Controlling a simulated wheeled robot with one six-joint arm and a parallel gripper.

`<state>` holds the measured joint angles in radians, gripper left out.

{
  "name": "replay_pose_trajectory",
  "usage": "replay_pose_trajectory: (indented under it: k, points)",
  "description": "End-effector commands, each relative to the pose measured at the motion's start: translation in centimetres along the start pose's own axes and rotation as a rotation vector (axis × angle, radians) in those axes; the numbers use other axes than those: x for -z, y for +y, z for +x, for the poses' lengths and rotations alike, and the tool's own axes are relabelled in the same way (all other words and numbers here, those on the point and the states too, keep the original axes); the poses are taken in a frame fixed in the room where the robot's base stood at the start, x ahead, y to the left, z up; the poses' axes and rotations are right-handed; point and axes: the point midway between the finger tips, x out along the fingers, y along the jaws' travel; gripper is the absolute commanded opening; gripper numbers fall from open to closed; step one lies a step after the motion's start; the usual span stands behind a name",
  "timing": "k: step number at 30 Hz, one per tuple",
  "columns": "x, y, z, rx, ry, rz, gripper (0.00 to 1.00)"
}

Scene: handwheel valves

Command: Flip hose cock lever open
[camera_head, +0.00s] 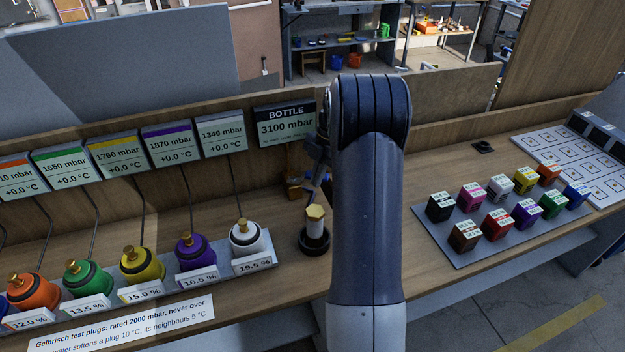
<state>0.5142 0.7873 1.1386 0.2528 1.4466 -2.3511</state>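A small brass fitting (293,187), which looks like the hose cock, sits low against the wooden back panel, left of my arm. It is small and partly covered, so I cannot tell its lever's position. My gripper (318,170) hangs at the left of my raised arm link, close to the brass fitting in the picture. It is dark and mostly hidden; I cannot tell whether it touches anything or whether its fingers are open.
A tray (190,284) of several coloured plugs lies left, below display panels (110,155). The bottle display (285,121) reads 3100 mbar. Right are a grey plate (463,257) of coloured cubes and a white gridded board (575,165). Bench between cylinder and plugs is narrow.

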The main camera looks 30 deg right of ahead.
Motion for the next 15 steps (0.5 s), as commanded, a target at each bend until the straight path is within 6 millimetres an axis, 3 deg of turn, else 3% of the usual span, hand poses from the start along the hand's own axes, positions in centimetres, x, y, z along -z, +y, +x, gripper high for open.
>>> replay_pose_trajectory:
  k: [15]
  points:
    - [-1.5, 0.7, -0.6, -0.001, -0.002, 0.001, 0.0]
